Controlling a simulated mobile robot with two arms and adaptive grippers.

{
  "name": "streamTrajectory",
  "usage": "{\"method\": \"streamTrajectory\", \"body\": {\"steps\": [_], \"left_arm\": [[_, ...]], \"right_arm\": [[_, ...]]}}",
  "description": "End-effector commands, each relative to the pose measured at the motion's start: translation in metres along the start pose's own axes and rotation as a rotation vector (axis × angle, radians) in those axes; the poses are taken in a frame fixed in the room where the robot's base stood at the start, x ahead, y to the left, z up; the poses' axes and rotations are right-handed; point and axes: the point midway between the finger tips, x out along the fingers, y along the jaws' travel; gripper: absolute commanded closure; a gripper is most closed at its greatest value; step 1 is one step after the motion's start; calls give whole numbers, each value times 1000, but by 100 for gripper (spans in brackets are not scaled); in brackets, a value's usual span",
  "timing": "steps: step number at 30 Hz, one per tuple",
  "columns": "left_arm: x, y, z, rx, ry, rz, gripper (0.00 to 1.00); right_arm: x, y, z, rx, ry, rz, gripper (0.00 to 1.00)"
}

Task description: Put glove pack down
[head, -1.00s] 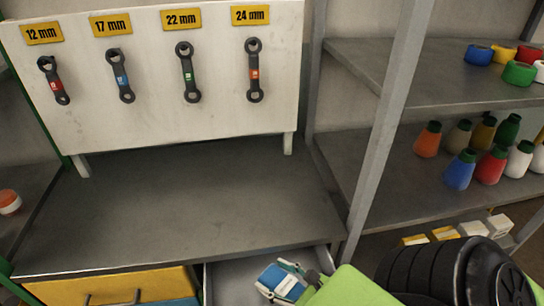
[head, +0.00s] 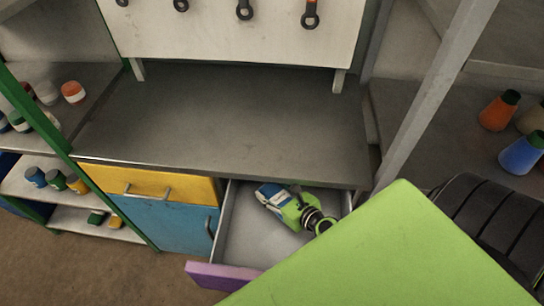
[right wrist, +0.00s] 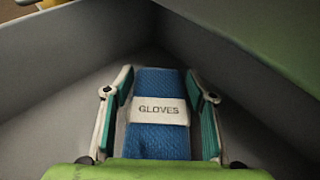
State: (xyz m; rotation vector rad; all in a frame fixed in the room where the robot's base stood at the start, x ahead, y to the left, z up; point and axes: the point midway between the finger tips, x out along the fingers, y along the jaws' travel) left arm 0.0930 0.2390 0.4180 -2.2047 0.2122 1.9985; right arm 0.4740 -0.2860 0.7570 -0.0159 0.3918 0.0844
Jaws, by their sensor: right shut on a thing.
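The glove pack is blue with a white band reading GLOVES. It fills the middle of the right wrist view (right wrist: 158,122) and shows small in the head view (head: 268,192). My right gripper (right wrist: 158,95) is shut on it, with one teal-padded finger along each side. In the head view the right gripper (head: 277,196) is inside the open drawer (head: 245,240), which has grey walls and a purple front. I cannot tell whether the pack touches the drawer floor. My left gripper is not in view.
The grey worktop (head: 230,120) above the drawer is bare. A yellow drawer (head: 150,185) and a blue cabinet door (head: 165,212) are on the left. Shelves with jars (head: 73,92) stand at the left, and bottles (head: 520,152) stand on the right shelf.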

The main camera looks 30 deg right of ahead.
Motion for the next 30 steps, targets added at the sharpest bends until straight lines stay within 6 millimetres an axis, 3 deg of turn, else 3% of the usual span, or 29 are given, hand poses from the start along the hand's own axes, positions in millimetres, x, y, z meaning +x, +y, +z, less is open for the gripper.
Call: {"method": "streamTrajectory", "body": {"steps": [4,13,14,15,26,30], "left_arm": [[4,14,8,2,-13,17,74],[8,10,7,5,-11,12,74],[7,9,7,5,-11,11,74],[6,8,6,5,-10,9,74],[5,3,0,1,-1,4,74],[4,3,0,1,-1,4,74]], "right_arm": [[8,0,-4,-1,0,0,71],[9,0,-7,-1,0,-1,71],[8,0,-6,-1,0,-1,43],[8,0,-6,-1,0,-1,33],[7,0,-5,-1,0,-1,32],[-1,0,-5,0,2,0,32]]}}
